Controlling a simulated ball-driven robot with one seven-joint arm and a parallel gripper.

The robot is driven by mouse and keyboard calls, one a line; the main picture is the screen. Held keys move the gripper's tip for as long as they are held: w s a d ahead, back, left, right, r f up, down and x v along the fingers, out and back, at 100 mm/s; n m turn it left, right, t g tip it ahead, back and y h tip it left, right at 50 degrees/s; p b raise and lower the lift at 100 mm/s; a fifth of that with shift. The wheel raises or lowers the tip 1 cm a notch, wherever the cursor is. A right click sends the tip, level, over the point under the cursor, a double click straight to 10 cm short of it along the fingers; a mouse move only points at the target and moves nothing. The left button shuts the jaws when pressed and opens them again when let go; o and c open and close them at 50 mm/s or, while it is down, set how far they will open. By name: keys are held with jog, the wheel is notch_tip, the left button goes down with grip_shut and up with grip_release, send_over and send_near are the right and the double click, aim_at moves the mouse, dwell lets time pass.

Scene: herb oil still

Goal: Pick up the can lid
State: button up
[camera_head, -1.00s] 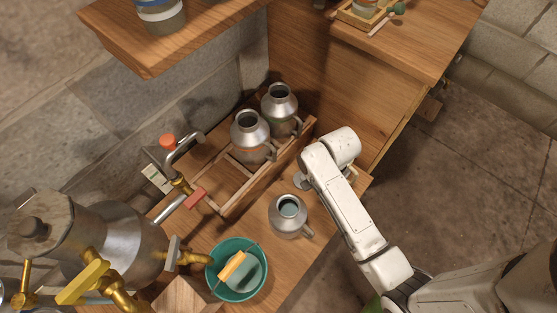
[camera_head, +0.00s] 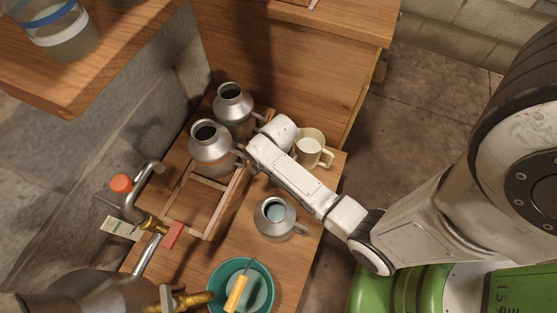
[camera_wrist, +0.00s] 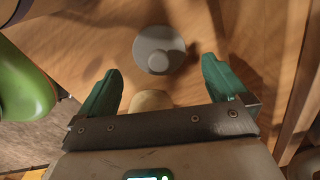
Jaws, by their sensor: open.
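The can lid (camera_wrist: 152,40) is a grey disc with a round knob, lying on the wooden bench top in the wrist view. My gripper (camera_wrist: 161,66) is open, its two teal fingers apart on either side of the lid's near part in the picture. Nothing is held; the height of the fingers above the lid is hard to judge. A rounded cream thing (camera_wrist: 150,100) shows between the finger bases; I cannot tell what it is. In the head view my arm hides the lid and the gripper.
An open metal can (camera_head: 268,228) stands on the bench. Two more, a front can (camera_head: 210,155) and a rear can (camera_head: 234,115), stand in a wooden crate (camera_head: 207,232). A teal bowl (camera_head: 215,285) is at the front.

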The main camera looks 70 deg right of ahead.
notch_tip(320, 180, down, 4)
jog(key=shift+a+b, duration=0.1)
jog(key=shift+b, duration=0.6)
jog(key=shift+c, duration=0.3)
jog(key=c, duration=0.9)
jog(key=shift+r, duration=0.15)
jog(key=shift+c, duration=0.2)
